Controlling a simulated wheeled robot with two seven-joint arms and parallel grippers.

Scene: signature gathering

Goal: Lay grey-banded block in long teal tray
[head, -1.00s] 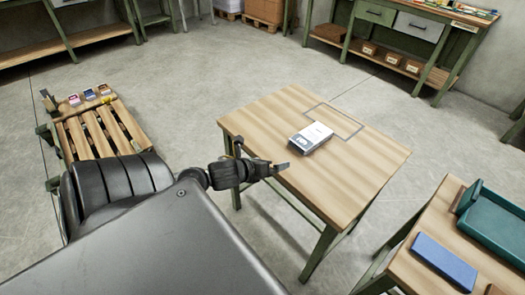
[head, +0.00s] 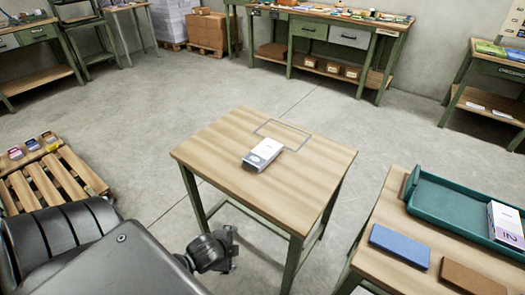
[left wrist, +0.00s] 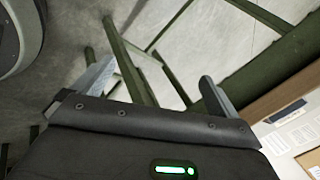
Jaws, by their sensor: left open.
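A white block with grey on its top and sides (head: 263,154) lies on the middle wooden table, overlapping the near side of a thin outlined rectangle. The long teal tray (head: 432,210) sits on the right table. A white block with dark lettering (head: 505,222) is at its right end.
A blue block (head: 399,245) and a brown block (head: 470,279) lie on the right table in front of the tray. A slatted wooden pallet (head: 50,182) stands at left. Green-framed workbenches (head: 335,38) line the back. Open floor surrounds the middle table.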

